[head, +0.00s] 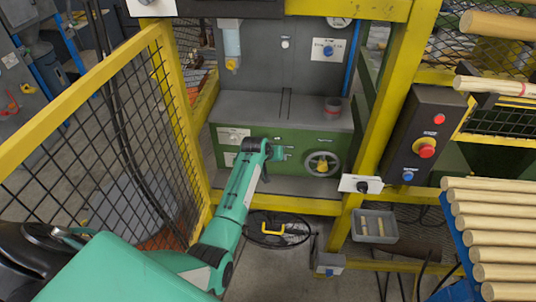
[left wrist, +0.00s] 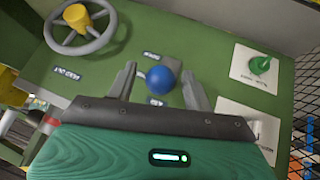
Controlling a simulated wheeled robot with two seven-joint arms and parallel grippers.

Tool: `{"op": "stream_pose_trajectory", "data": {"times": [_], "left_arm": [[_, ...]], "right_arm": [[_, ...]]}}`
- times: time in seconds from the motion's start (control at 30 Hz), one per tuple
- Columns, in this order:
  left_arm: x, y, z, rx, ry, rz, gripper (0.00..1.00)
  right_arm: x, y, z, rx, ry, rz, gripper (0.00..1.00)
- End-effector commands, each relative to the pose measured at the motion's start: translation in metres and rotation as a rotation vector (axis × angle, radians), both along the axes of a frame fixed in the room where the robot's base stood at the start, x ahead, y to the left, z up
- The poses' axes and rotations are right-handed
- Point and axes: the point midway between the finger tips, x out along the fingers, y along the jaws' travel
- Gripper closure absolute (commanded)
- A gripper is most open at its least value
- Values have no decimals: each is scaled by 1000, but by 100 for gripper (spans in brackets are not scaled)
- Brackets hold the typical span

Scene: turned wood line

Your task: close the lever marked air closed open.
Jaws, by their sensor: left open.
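In the left wrist view a round blue knob (left wrist: 160,79) stands out from a green panel (left wrist: 215,45). Small dark labels sit above and below it, too small to read for sure. My left gripper (left wrist: 158,70) is open, with one finger on each side of the knob; I cannot tell if either touches it. The rest of the lever is hidden behind the knob and gripper. In the head view my left gripper (head: 281,152) is at the front of the green cabinet (head: 298,140), and the knob cannot be made out there. My right gripper is out of view.
A handwheel with a yellow hub (head: 322,163) is right of the gripper. Yellow mesh fencing (head: 172,100) stands left of my arm, and a yellow post (head: 392,100) stands right.

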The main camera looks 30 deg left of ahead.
Motion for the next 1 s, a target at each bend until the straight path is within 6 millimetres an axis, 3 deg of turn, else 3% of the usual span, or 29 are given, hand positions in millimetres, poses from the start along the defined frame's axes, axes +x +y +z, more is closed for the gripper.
{"op": "stream_pose_trajectory", "data": {"times": [0.7,1.0], "left_arm": [[-70,5,84,2,-4,0,48],[-82,6,100,0,-2,1,48]], "right_arm": [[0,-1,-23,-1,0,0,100],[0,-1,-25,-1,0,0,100]]}}
